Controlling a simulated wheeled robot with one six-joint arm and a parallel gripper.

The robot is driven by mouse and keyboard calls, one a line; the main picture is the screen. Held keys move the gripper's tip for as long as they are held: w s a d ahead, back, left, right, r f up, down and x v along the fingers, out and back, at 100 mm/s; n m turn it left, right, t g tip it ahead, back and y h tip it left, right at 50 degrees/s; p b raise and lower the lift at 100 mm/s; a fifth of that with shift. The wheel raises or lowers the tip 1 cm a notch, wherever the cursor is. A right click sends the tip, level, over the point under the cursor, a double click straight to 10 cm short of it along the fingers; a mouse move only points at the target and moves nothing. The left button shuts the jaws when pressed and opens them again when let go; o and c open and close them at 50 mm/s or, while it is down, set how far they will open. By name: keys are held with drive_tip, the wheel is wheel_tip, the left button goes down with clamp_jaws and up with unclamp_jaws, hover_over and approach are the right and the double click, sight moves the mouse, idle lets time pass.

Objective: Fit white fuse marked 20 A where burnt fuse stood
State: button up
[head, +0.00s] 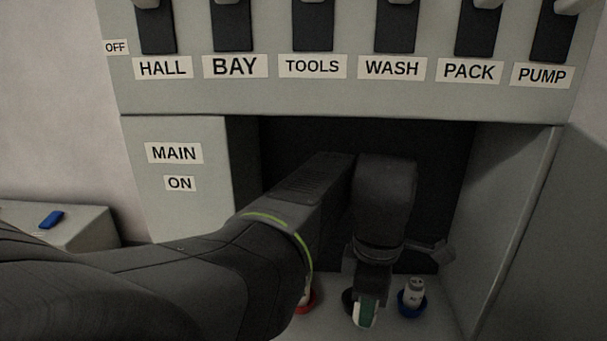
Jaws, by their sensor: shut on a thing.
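My gripper (366,300) points down inside the recess below the switch row. It is shut on a small white-and-green piece (364,314), which shows at the jaw tips. I cannot read any mark on it, so I cannot tell whether it is the 20 A fuse. A dark round holder (348,300) shows just left of the jaws, partly hidden. To the right, a white fuse (414,288) stands upright in a blue holder (411,304); its marking is too small to read. A red holder (306,304) with something pale in it is mostly hidden behind my arm. I cannot identify a burnt fuse.
The recess (510,220) has walls close on both sides. Above it are labelled dark switches, such as HALL (156,30) and PUMP (552,35). A MAIN ON panel (175,210) is at left. A blue piece (51,219) lies on a grey box (90,229) at far left.

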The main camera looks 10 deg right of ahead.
drive_tip(key=w+d+b, duration=0.1)
drive_tip(key=w+d, duration=0.1)
drive_tip(key=w, duration=0.8)
drive_tip(key=f+b, duration=0.2)
drive_tip(key=f, duration=0.5)
drive_tip(key=shift+d+b, duration=0.2)
drive_tip(key=shift+b, duration=0.15)
drive_tip(key=shift+f, duration=0.35)
drive_tip(key=o, duration=1)
drive_tip(key=shift+c, duration=0.2)
